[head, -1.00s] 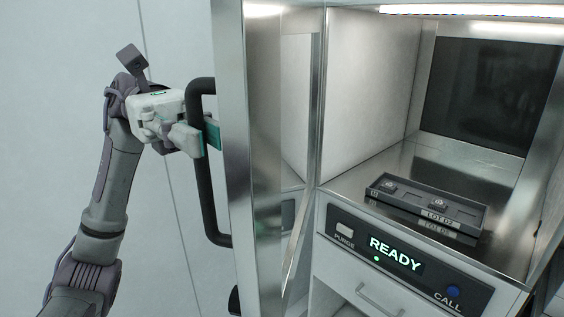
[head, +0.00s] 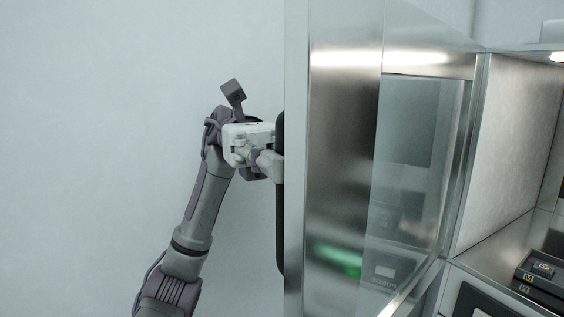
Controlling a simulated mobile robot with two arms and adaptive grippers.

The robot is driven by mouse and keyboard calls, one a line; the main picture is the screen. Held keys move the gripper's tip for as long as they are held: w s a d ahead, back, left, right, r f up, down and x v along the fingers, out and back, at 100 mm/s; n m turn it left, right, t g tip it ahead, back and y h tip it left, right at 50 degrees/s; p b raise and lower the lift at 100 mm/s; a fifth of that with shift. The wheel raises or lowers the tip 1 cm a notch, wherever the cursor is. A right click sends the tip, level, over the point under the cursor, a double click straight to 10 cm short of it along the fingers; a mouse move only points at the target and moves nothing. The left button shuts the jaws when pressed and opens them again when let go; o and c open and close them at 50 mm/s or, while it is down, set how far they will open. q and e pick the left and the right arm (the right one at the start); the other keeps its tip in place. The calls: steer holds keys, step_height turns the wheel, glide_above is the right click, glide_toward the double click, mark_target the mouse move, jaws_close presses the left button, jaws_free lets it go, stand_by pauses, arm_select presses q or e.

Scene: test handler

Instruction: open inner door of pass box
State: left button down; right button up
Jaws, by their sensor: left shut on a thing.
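The inner door (head: 343,130) of the pass box stands open, seen nearly edge-on with its steel frame and glass pane (head: 412,160). Its dark handle (head: 280,215) is on the left face, mostly hidden by the door's edge. My left gripper (head: 274,163) is at the handle, shut on it; its fingertips are partly hidden behind the door edge. The pass box chamber (head: 508,150) is open at the right. My right gripper is not in view.
A dark tray (head: 545,278) with small parts lies on the chamber floor at the right edge, cut off by the frame. The control panel (head: 475,303) shows below it in part. A plain pale wall (head: 110,120) fills the left, with free room there.

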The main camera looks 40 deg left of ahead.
arm_select(q)
steer(key=c, duration=1.1)
jaws_free()
steer(key=shift+c, duration=0.2)
glide_toward(286, 61)
steer(key=d, duration=0.5)
steer(key=shift+w+r, duration=0.15)
steer(key=shift+w, duration=0.2)
